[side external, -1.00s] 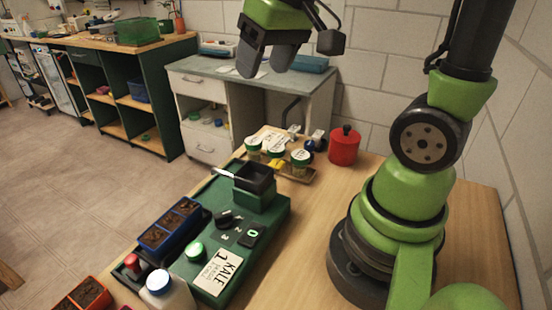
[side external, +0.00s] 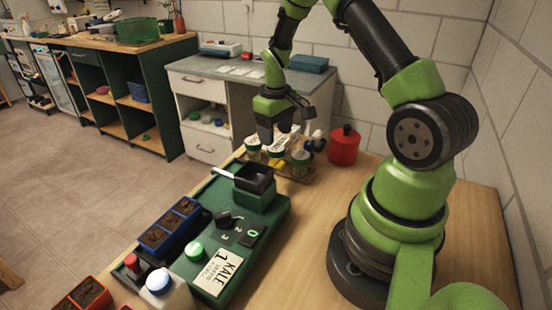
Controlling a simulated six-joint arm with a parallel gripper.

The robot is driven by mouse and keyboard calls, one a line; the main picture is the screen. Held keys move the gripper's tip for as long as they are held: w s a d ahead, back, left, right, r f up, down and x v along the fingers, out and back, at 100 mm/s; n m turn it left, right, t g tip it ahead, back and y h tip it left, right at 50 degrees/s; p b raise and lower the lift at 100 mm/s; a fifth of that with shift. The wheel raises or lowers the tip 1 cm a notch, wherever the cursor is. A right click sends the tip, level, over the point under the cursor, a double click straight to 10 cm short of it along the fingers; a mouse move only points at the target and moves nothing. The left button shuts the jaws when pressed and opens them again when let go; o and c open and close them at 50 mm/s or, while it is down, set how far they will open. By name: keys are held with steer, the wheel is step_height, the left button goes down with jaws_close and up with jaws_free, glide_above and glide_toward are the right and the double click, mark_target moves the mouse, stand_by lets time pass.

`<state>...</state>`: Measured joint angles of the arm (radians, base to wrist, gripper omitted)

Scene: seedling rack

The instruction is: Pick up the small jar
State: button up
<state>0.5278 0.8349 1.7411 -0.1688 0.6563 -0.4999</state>
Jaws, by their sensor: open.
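Three small jars stand on a wooden tray (side external: 304,178) at the back of the bench: a left jar (side external: 253,147), a middle jar (side external: 276,156) and a right jar (side external: 300,160). I cannot tell which one the task names. My gripper (side external: 281,138) points down just above the jars. Its jaws are open with nothing visible between them. The fingers hide part of the tray behind, and I cannot tell whether they touch a jar.
A red lidded pot (side external: 343,146) stands right of the tray. In front is a green base unit (side external: 268,225) with a black square hopper (side external: 254,178) and a KALE card (side external: 218,271). A blue seedling tray (side external: 170,226) is at left. Bare wood lies between unit and my base.

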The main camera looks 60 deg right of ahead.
mark_target(275, 147)
step_height(275, 147, down, 5)
steer(key=shift+a+f, duration=0.15)
steer(key=shift+f, duration=0.05)
steer(key=c, duration=0.7)
steer(key=shift+r, duration=0.1)
